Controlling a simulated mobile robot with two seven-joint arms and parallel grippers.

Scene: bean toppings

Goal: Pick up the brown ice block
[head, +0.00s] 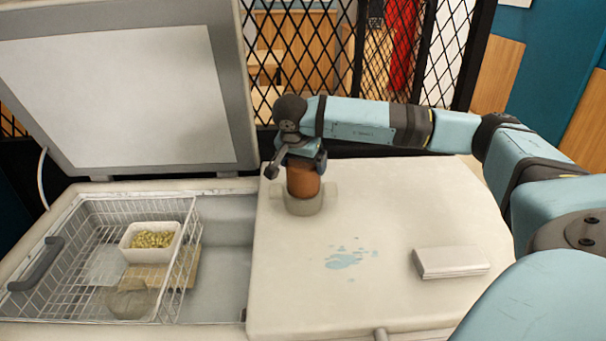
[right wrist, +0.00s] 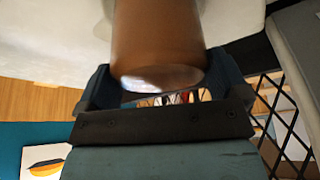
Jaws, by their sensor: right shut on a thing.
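The brown ice block (head: 303,182) is a brown cylinder standing upright in a pale grey holder (head: 304,206) on the right half of the white freezer top. My right gripper (head: 305,166) comes down from above and is shut around the upper part of the block. In the right wrist view the brown ice block (right wrist: 158,38) fills the space between the two fingers of my right gripper (right wrist: 160,85). Its lower part is hidden in the holder. My left gripper is not in view.
The freezer's left side is open, with a wire basket (head: 75,262) holding a white tub (head: 127,251) of beans. A light box (head: 450,262) lies on the freezer top (head: 400,310) at right. A blue puddle (head: 343,261) lies between. A black mesh fence (head: 300,60) stands behind.

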